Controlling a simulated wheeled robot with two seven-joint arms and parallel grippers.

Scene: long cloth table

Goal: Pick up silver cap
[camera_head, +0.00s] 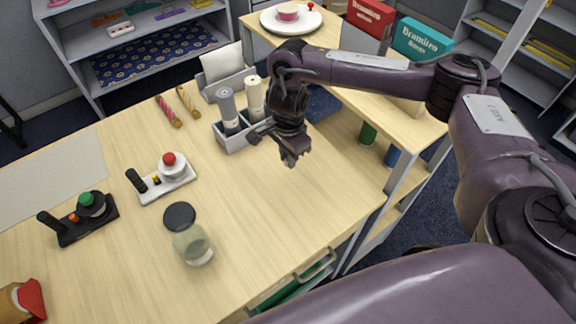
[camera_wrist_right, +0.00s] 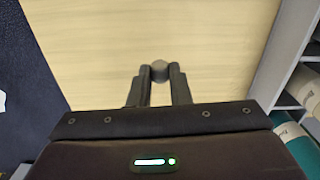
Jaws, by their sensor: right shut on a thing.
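My right gripper (camera_head: 290,157) is over the wooden table, at the right of the grey two-compartment holder. In the right wrist view its fingers (camera_wrist_right: 159,80) are shut on a small round grey thing, which looks like the silver cap (camera_wrist_right: 159,69). The cap sits between the fingertips, with bare wood behind it. In the head view I cannot make out the cap, and its height above the table is hard to tell. My left gripper is not in view.
Two joystick boxes, one with a red button (camera_head: 168,160) and one with a green (camera_head: 86,199), stand left. The grey holder (camera_head: 236,138) with rolls is close by my right gripper. The table middle is clear.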

